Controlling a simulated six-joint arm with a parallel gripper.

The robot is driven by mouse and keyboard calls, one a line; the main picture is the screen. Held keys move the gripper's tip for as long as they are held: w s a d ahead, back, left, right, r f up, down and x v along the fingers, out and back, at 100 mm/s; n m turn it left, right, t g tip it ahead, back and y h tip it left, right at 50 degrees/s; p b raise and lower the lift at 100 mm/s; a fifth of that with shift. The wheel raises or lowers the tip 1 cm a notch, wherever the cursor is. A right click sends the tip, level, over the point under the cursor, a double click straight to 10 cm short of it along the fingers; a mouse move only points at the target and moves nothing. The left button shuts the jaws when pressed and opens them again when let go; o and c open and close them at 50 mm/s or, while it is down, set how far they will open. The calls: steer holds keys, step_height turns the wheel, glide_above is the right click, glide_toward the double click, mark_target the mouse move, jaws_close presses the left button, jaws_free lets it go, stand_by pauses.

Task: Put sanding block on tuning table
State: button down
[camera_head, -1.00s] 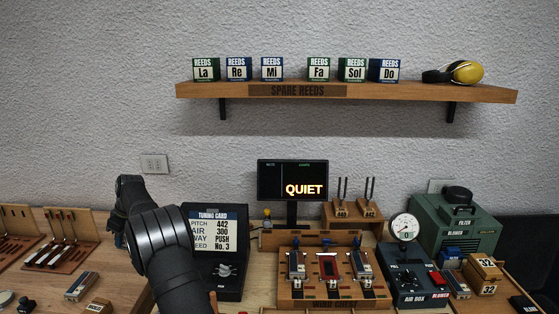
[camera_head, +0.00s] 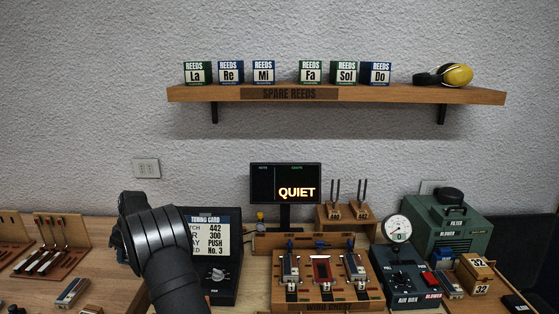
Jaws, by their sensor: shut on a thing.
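My gripper is out of view; my dark arm bends at the left of the picture and runs down past the bottom edge. I cannot make out a sanding block anywhere in view. The wooden surface in front of the monitor, which looks like the tuning table (camera_head: 255,272), carries a wooden rack (camera_head: 312,294) with several small metal reed pieces, one in a red holder. The tuning card (camera_head: 208,237) stands upright in a black case, partly hidden by my arm.
A monitor (camera_head: 285,184) reads QUIET. The air box (camera_head: 404,285) with its gauge (camera_head: 397,229) and a green blower (camera_head: 450,232) stand at the right. A tool rack (camera_head: 48,245) is at the left. A shelf (camera_head: 335,95) of reed boxes hangs above.

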steer(key=shift+d+r, duration=0.15)
steer(key=shift+r, duration=0.2)
steer(key=shift+f, duration=0.15)
